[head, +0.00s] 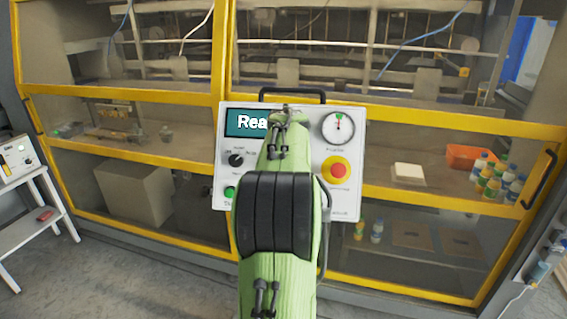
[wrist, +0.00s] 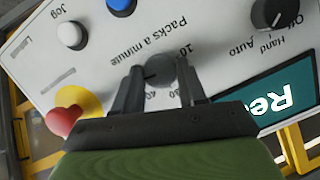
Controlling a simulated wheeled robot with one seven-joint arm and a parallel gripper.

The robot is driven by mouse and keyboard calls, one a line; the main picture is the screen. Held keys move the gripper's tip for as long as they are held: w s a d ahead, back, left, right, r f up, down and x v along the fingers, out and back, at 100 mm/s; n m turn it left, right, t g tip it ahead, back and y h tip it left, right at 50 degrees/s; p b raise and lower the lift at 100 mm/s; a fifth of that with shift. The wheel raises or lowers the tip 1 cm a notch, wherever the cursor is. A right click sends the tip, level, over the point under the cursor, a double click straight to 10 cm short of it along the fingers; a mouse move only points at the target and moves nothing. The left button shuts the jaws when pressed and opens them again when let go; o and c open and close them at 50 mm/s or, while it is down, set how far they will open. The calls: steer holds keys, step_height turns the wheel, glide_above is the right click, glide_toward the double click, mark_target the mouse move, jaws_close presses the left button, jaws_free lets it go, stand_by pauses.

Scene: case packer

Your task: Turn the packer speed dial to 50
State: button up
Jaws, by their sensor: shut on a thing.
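I cannot tell where the dial points. In the head view my green arm hides the dial and my gripper in front of the panel (head: 357,195).
The panel also carries a display (head: 245,123) reading "Rea…", partly hidden, a mode switch (head: 236,160), a green button (head: 229,191), a gauge (head: 338,128) and a red stop button (head: 338,170). A white Jog button (wrist: 72,35) and a blue button (wrist: 121,5) sit near the dial.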

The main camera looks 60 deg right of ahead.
stand_by(0.5)
steer(key=o, duration=1.1)
steer(key=shift+c, duration=0.2)
steer(key=v, duration=1.5)
steer(key=shift+s+a+r+p, duration=0.2)
steer(key=shift+s+a+p, duration=0.05)
steer(key=shift+p, duration=0.05)
